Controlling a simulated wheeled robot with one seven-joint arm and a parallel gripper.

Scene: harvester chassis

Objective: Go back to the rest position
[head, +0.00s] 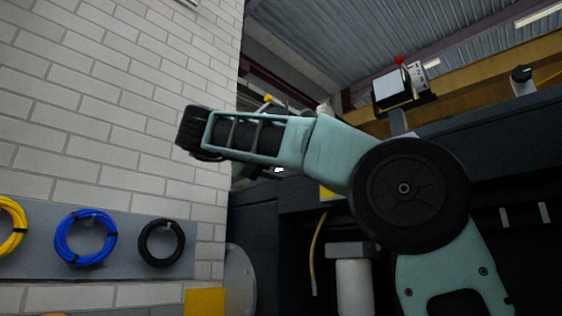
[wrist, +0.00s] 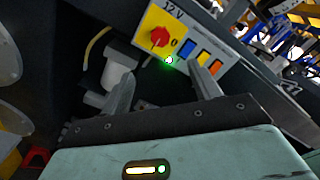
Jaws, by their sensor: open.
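My gripper (wrist: 163,70) shows in the wrist view with its two grey fingers spread apart and nothing visible between them. Beyond the fingertips is a yellow 12V panel (wrist: 149,47) with a red rotary knob (wrist: 159,38). A green light spot shows just below the knob. In the head view my teal arm reaches up and to the left across the dark chassis (head: 500,140). The gripper itself cannot be made out there, mostly hidden by my arm.
A white cylinder (head: 354,285) and yellow hose (head: 317,252) are below my arm. A screen box (head: 392,88) stands upper right. A brick wall (head: 110,110) with cable coils (head: 85,237) is left.

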